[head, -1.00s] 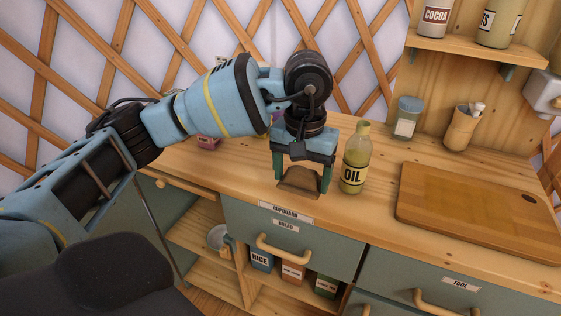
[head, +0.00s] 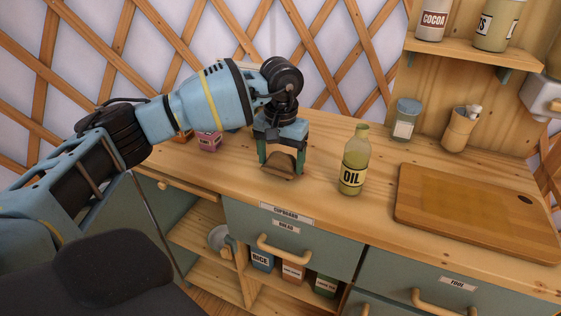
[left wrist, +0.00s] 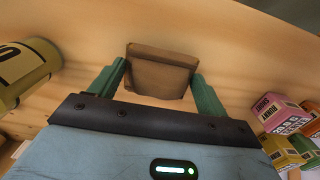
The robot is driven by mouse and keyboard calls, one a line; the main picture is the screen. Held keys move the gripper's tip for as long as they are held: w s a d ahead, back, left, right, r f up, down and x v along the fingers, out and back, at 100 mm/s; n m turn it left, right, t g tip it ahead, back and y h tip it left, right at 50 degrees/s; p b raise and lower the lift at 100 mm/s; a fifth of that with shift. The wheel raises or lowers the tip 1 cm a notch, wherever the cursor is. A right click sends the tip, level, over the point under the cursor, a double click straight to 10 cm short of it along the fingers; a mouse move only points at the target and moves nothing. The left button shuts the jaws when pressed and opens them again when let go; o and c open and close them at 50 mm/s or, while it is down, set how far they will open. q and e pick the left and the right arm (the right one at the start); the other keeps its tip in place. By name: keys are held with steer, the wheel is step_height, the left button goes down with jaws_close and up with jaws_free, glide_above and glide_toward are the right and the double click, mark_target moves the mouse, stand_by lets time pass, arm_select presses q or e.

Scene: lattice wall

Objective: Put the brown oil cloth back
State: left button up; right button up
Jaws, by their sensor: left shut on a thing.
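The brown oil cloth (head: 280,167) is a small folded brown piece between the green fingers of my left gripper (head: 281,172). In the left wrist view the cloth (left wrist: 161,70) spans between the fingertips (left wrist: 160,74), and the gripper is shut on it. It is low over the wooden counter, left of the oil bottle; I cannot tell whether it touches the wood. The yellow-green oil bottle (head: 354,163) stands upright on the counter, and part of it shows at the left of the left wrist view (left wrist: 24,70). My right gripper is not in view.
Small pink boxes (head: 209,141) stand behind and left of my gripper. A cutting board (head: 470,208) lies to the right. A jar (head: 405,121) and a utensil cup (head: 460,129) stand at the back. The counter (head: 330,211) between gripper and front edge is clear.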

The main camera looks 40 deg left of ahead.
mark_target(281, 155)
arm_select(q)
steer(key=shift+f, duration=0.7)
steer(key=shift+f, duration=0.2)
steer(key=o, duration=1)
steer(key=shift+r, duration=0.15)
step_height(281, 155, up, 12)
steer(key=shift+r, duration=0.1)
